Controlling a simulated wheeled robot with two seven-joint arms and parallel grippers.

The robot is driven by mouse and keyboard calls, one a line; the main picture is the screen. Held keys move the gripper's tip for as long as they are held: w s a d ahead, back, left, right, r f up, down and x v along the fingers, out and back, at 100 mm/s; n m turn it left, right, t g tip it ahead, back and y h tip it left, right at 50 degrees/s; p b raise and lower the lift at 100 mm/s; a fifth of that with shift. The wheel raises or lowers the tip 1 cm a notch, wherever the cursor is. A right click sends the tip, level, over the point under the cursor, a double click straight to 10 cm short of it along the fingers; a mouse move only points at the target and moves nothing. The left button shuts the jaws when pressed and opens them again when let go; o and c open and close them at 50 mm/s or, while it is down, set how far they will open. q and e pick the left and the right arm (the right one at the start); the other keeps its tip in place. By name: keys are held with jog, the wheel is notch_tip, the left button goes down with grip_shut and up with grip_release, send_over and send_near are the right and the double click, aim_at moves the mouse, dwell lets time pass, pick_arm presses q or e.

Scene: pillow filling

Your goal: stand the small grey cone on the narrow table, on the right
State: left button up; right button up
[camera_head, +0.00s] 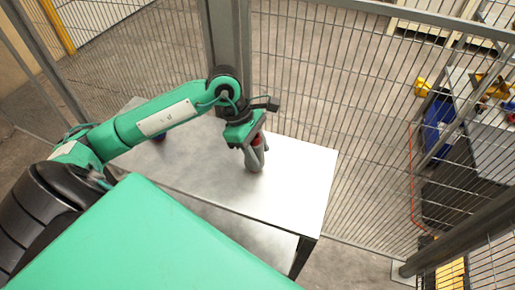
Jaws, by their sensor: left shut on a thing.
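My left gripper (254,150) reaches over the narrow table (304,183) from the left, pointing down. It is shut on the small grey cone (256,163), which is partly hidden by the fingers. A reddish patch shows between the fingers. The cone is at or just above the tabletop, right of the table's middle; I cannot tell whether it touches. My right gripper is not in view.
A small dark blue thing (160,137) shows on the table behind my left arm, mostly hidden. The right end of the tabletop is bare. A wire mesh fence (345,100) runs close behind the table.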

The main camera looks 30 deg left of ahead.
pick_arm(q)
jog(key=shift+f, duration=0.15)
jog(key=o, duration=0.9)
jog(key=shift+o, duration=0.8)
jog(key=shift+r, duration=0.3)
jog(key=b+v, duration=0.1)
jog(key=v, duration=0.3)
jog(key=shift+a+r, duration=0.15)
jog(key=shift+a, duration=0.05)
jog(key=v, duration=0.7)
jog(key=shift+r+b, duration=0.2)
jog(key=shift+b, duration=0.25)
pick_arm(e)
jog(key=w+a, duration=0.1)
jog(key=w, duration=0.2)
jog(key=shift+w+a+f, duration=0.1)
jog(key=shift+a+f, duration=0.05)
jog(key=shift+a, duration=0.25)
